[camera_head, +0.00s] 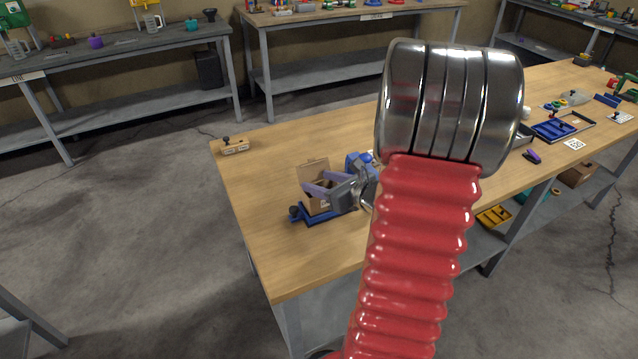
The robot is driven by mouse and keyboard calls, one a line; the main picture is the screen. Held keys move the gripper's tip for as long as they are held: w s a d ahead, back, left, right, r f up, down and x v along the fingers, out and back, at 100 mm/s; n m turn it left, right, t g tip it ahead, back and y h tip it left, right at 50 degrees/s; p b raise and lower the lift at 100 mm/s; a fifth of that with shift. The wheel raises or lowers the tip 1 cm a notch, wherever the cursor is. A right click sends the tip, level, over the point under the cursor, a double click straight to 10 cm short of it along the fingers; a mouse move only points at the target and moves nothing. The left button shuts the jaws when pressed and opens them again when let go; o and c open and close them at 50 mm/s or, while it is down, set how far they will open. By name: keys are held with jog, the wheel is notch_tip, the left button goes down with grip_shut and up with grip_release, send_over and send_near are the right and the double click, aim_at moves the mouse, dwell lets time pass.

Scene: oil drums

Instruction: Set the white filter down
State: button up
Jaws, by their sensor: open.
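My gripper (320,186) is at the near left part of the wooden bench. Its two purple fingers are apart and reach left, at an open cardboard box (315,172). I cannot tell whether the fingers are inside the box or just in front of it. I cannot make out a white filter at the gripper; the box walls and my own arm hide part of this area. A small whitish round thing (527,112) shows just right of my arm, too small to identify.
A blue clamp-like fixture (312,215) lies below the box. A wooden block with a dark knob (235,146) sits at the bench's far left corner. Blue trays (556,128) and a purple tool (532,156) lie to the right. The bench (262,180) is clear left of the box.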

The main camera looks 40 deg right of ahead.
jog(key=shift+r, duration=0.15)
jog(key=shift+r, duration=0.5)
jog(key=v, duration=1.2)
